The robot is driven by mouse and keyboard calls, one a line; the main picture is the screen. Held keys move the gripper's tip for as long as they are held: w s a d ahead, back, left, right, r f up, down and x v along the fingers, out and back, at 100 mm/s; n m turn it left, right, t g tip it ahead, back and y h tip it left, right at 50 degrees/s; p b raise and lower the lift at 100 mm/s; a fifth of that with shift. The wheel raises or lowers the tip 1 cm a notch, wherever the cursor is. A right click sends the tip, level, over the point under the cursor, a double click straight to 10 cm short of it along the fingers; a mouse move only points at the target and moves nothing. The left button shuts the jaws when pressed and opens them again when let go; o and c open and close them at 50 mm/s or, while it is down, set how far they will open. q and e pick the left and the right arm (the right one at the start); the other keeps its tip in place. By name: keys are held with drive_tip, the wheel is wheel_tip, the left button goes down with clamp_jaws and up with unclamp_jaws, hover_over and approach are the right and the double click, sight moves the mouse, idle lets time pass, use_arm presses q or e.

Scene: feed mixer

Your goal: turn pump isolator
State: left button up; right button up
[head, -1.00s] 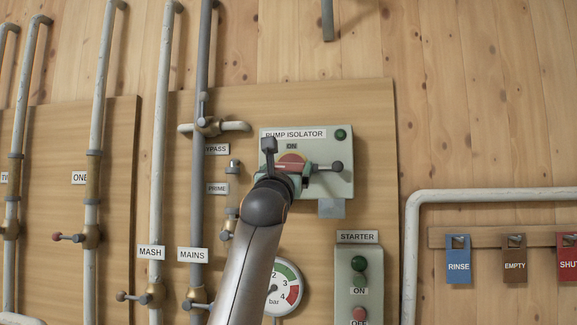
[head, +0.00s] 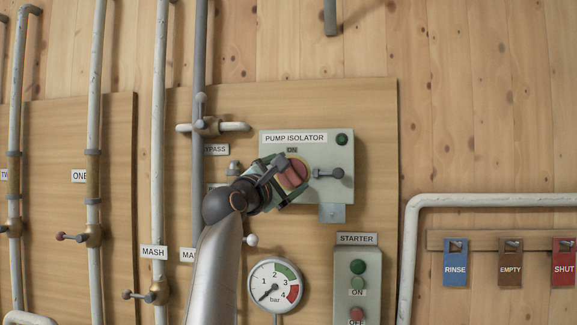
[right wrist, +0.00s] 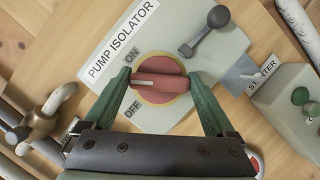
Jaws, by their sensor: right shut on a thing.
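The pump isolator (head: 342,195) is a pale green box with a red rotary knob (head: 293,175) on a yellow disc. In the right wrist view the red knob (right wrist: 165,87) has a white line pointing left, between the ON label (right wrist: 131,54) and the OFF label (right wrist: 99,106). My right gripper (head: 285,172) is at the knob, tilted. In the right wrist view its green fingers (right wrist: 159,80) are shut on the knob, one at each end of its bar. The fingers partly hide the knob in the head view. My left gripper is not in view.
A dark ball-ended lever (head: 329,173) sticks out right of the knob. The starter box (head: 358,290) and a pressure gauge (head: 275,285) are below. Pipes with valves (head: 207,126) stand left. Rinse (head: 456,262), empty (head: 511,262) and shut (head: 564,262) tags hang right.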

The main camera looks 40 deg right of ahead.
drive_tip(key=m+p, duration=0.1)
drive_tip(key=m, duration=0.1)
drive_tip(key=m+g+y+p, duration=0.1)
drive_tip(key=m, duration=0.2)
drive_tip(key=shift+r, duration=0.2)
drive_tip(key=shift+f+m+g+y+p, duration=0.1)
drive_tip(key=shift+m+g+y+p, duration=0.4)
drive_tip(key=shift+m+p, duration=0.6)
drive_tip(key=shift+m, duration=0.4)
drive_tip(key=o, duration=1.1)
drive_tip(key=shift+c, duration=0.2)
drive_tip(key=shift+a, duration=0.1)
